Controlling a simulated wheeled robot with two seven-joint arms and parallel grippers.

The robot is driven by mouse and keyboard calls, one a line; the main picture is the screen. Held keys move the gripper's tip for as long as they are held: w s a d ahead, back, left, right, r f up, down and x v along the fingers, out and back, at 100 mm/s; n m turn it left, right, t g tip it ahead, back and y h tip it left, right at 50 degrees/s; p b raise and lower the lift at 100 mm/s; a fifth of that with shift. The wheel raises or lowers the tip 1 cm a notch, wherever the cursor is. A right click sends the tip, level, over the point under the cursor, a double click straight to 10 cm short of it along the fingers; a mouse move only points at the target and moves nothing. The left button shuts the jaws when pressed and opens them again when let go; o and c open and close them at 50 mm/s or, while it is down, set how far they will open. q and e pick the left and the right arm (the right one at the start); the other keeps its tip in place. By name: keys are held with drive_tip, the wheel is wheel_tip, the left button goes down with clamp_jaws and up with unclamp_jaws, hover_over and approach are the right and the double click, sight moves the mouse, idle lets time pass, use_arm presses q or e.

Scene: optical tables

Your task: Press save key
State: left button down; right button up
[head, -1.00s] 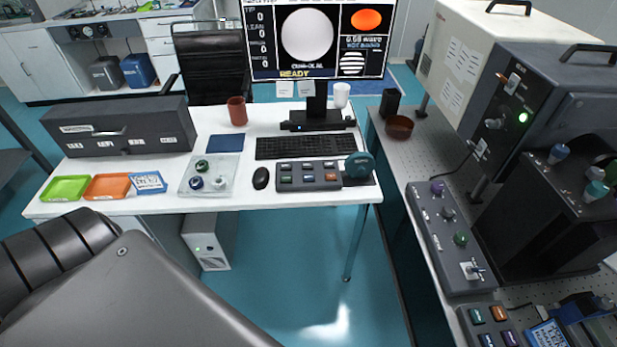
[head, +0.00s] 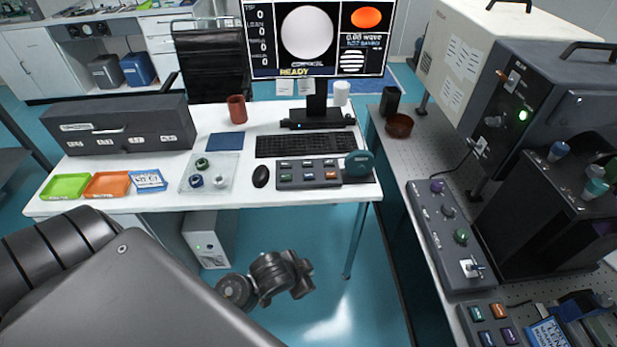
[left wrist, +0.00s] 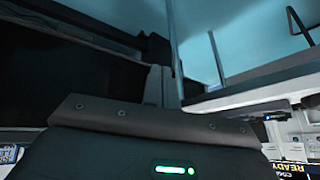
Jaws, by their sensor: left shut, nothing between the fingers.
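A dark key box (head: 308,174) with several coloured keys lies at the front right of the white desk. A second dark key box (head: 490,325) with coloured keys is at the lower right on the optical table. The key labels are too small to read, so I cannot tell which is the save key. My left gripper (head: 302,275) is shut and empty, in front of the desk's front edge and apart from both boxes. Its fingers (left wrist: 158,86) show in the left wrist view. My right gripper is out of view.
The monitor (head: 316,38) reads READY. A keyboard (head: 305,145), a mouse (head: 261,177) and a teal round object (head: 359,163) are near the desk's key box. A control panel (head: 450,235) lies on the optical table.

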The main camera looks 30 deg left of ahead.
use_arm(q)
drive_tip(key=w+d+r+m+t+h, duration=0.1)
drive_tip(key=w+r+m+h, duration=0.15)
drive_tip(key=w+m, duration=0.45)
drive_tip(key=w+d+r+m+t+h, duration=0.1)
drive_tip(key=w+r+m+t+h, duration=0.15)
drive_tip(key=w, duration=0.95)
drive_tip(key=w+a+r+m+g, duration=0.1)
drive_tip(key=w+a+r, duration=0.1)
drive_tip(key=a, duration=0.5)
drive_tip(key=w+a+r+m+g, duration=0.1)
drive_tip(key=w+a+r, duration=0.2)
drive_tip(key=a+r, duration=0.2)
drive_tip(key=w+a+r+m+g, duration=0.1)
drive_tip(key=w+a+r, duration=0.2)
drive_tip(key=a, duration=0.5)
drive_tip(key=shift+a+r+g+h, duration=0.3)
drive_tip(key=shift+a+r+g, duration=0.05)
drive_tip(key=shift+r, duration=0.35)
drive_tip(key=shift+w+f, duration=0.1)
